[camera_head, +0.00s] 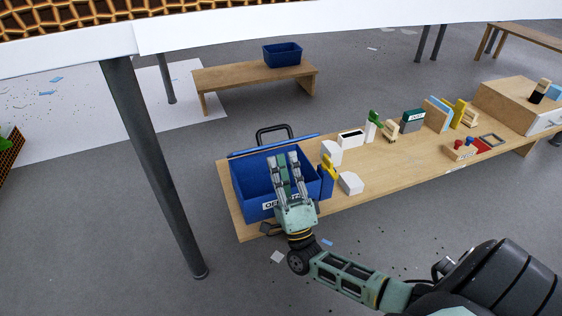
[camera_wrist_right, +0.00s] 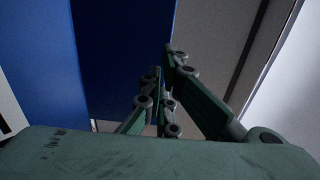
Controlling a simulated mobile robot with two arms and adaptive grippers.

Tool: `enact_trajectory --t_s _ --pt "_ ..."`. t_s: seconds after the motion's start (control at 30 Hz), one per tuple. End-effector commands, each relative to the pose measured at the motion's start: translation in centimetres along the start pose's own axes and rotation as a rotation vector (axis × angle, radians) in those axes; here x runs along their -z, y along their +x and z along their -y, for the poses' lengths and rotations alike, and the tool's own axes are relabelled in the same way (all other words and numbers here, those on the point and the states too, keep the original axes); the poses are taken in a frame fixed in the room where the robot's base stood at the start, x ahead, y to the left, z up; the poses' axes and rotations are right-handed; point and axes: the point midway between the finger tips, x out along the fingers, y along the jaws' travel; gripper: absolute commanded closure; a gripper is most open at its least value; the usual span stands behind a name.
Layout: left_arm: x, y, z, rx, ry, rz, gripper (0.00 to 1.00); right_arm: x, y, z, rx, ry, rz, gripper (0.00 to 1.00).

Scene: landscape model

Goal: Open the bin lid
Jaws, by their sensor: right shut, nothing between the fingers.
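The blue bin (camera_head: 251,203) stands at the left end of the low wooden table, with a white label on its front, partly hidden. Its top looks open, and I see into its dark blue inside. A thin blue lid (camera_head: 243,153) shows edge-on along the back rim, with a black handle (camera_head: 272,130) beyond it. My right gripper (camera_head: 287,158) reaches over the bin from the front, fingers shut and empty. In the right wrist view the fingers (camera_wrist_right: 165,62) are in front of a blue surface (camera_wrist_right: 120,50). My left gripper is not in view.
Right of the bin on the table (camera_head: 400,176) stand white blocks (camera_head: 351,183), books (camera_head: 437,114) and a wooden drawer box (camera_head: 512,105). A bench (camera_head: 225,78) with another blue bin (camera_head: 282,54) is behind. A dark post (camera_head: 148,165) stands at the left.

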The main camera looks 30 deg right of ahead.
Motion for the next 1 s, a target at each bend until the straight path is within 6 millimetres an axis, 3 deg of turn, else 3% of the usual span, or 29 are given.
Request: enact_trajectory --t_s 0.2,0.63,1.0 --pt "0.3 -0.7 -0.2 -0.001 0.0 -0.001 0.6 0.0 1.6 -0.1 0.0 0.0 0.0 1.0" --pt "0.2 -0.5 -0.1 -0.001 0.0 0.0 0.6 0.0 1.8 0.0 -0.003 0.0 0.0 1.0" --pt "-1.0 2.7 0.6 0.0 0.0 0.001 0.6 0.1 3.5 0.6 -0.078 -0.001 -0.001 1.0"
